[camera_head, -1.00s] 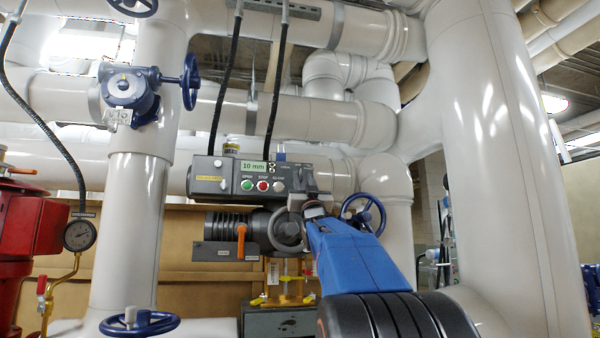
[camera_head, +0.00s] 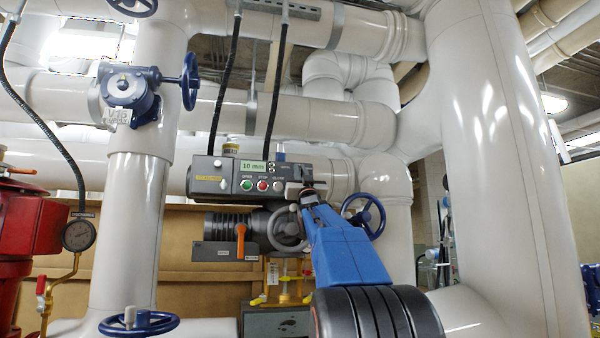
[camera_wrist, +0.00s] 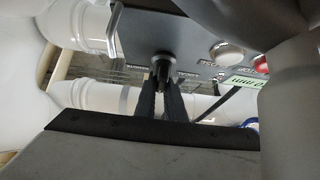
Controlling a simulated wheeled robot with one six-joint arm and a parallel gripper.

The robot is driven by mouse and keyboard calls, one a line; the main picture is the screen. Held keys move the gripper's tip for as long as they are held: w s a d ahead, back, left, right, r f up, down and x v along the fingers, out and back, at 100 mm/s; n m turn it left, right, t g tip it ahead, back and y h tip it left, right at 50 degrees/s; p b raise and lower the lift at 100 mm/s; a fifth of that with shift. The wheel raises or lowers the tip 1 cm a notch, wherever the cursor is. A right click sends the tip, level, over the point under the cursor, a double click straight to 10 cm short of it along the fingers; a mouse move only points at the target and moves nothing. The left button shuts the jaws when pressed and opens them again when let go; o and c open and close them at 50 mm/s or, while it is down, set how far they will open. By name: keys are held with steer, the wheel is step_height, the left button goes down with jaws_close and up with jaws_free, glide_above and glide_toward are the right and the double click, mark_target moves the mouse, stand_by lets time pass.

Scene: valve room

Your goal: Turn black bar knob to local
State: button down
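The black bar knob (camera_wrist: 162,66) is on the grey control box (camera_head: 235,177), at the box's right end in the camera_head view. In that view my arm hides most or all of it. In the camera_wrist view the box appears upside down, and the knob sticks out with small labels on both sides. My gripper (camera_wrist: 161,88) has its two dark fingers at the knob with a narrow gap between them. The tips are close to the knob's sides. I cannot tell whether they touch or clamp it. In the camera_head view the gripper is at the box's lower right corner (camera_head: 308,193).
The box carries a 10 mm display (camera_head: 253,166) and green, red and white buttons (camera_head: 262,185). A grey handwheel (camera_head: 287,226) and an orange lever (camera_head: 241,236) are just below. A blue handwheel (camera_head: 375,217) is right of my arm. Large white pipes surround the box.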

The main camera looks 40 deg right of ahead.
steer(key=shift+a+n+t+y, duration=0.15)
steer(key=shift+n+t+y, duration=0.75)
steer(key=shift+n+y, duration=0.9)
steer(key=c, duration=1.8)
jaws_free()
steer(key=shift+c, duration=0.2)
steer(key=v, duration=1.7)
steer(key=shift+f, duration=0.2)
steer(key=shift+s, duration=0.1)
